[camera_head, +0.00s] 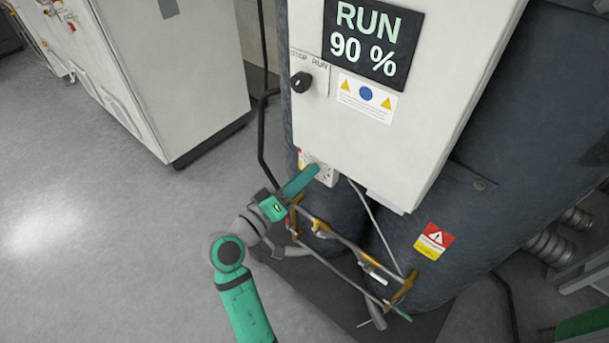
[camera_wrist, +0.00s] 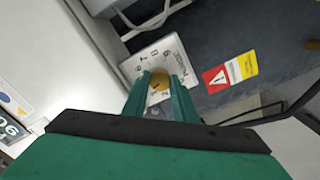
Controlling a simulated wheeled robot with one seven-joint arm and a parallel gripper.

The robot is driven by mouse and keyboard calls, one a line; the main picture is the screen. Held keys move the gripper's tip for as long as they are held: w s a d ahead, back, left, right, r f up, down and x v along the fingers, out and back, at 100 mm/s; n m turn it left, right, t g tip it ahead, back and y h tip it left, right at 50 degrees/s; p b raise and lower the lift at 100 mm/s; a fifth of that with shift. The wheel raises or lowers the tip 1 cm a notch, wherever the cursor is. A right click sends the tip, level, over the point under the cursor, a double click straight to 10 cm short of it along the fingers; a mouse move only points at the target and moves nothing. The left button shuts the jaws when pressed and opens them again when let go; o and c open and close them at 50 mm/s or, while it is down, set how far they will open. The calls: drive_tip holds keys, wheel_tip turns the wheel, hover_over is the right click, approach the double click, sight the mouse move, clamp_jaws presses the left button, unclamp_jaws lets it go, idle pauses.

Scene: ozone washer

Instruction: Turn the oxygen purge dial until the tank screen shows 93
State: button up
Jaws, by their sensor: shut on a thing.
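The tank screen (camera_head: 367,42) in the head view reads "RUN 90 %" in pale letters on black. The oxygen purge dial (camera_wrist: 159,84) is a round brass-coloured knob on a white numbered plate (camera_wrist: 150,56) in the wrist view. My gripper (camera_wrist: 161,88) has its two green fingers shut on the dial, one on each side. In the head view my gripper (camera_head: 312,172) reaches the dial plate (camera_head: 328,176) below the white cabinet's lower left corner. There the fingers hide the dial itself.
The white cabinet (camera_head: 420,110) carries a black STOP/RUN switch (camera_head: 301,82). Brass and grey pipework (camera_head: 340,240) runs below my gripper, in front of dark tanks (camera_head: 500,190). A hose hangs beside it. Another white cabinet (camera_head: 180,70) stands at left; the grey floor (camera_head: 90,210) is clear.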

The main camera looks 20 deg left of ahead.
drive_tip(key=o, duration=1)
drive_tip(key=shift+o, duration=0.2)
drive_tip(key=v, duration=1.1)
drive_tip(key=shift+w, duration=0.15)
